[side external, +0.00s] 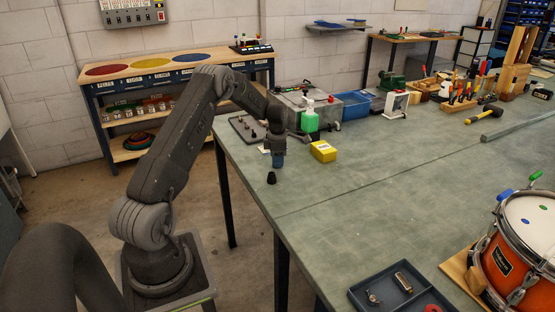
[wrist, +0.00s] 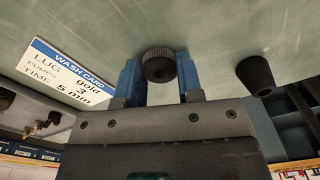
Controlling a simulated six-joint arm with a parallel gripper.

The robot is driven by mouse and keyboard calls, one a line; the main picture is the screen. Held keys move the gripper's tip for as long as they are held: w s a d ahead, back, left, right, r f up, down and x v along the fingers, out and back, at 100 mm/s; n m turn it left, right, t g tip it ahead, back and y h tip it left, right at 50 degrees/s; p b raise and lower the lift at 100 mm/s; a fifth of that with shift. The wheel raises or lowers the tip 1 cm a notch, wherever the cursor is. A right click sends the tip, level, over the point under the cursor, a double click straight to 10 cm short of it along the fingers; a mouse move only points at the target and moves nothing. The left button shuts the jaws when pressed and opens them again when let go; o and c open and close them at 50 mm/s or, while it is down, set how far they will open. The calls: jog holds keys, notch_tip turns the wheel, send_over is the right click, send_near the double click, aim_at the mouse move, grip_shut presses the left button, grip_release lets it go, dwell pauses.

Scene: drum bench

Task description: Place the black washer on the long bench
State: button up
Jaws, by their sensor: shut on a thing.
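My gripper (side external: 278,162) points down over the near left part of the long bench (side external: 350,205), with its fingertips close to the bench top. In the wrist view my gripper (wrist: 160,78) has its blue fingers shut on the black washer (wrist: 158,64), a dark ring with a ribbed edge. In the side view the fingers hide the washer. I cannot tell whether the washer touches the bench.
A black tapered stopper (side external: 271,178) stands beside the gripper near the bench's left edge. A wash card (wrist: 70,72) lies to the left in the wrist view. A yellow box (side external: 323,151) and green bottle (side external: 309,120) stand behind. The bench middle is clear.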

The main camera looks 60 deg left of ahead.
jog(key=o, duration=0.9)
jog(key=shift+f, duration=0.1)
notch_tip(320, 180, up, 12)
jog(key=s+d+r+m+t+y, duration=0.1)
jog(key=s+d+r+m, duration=0.1)
jog(key=d+r+m, duration=0.7)
jog(key=s+d+r+m+t, duration=0.15)
jog(key=d+r+m, duration=0.35)
jog(key=d, duration=0.8)
jog(key=s+d+m+t, duration=0.1)
jog(key=s+d+m, duration=0.4)
jog(key=s+m, duration=0.1)
jog(key=s+d+m+t, duration=0.1)
jog(key=s+d+m, duration=0.4)
jog(key=s+d, duration=0.1)
jog(key=s+d+m+t+h, duration=0.1)
jog(key=s+d+m, duration=0.4)
jog(key=s+m, duration=0.1)
jog(key=shift+s+d+f+m, duration=0.2)
jog(key=shift+s+m, duration=0.1)
jog(key=shift+s, duration=0.3)
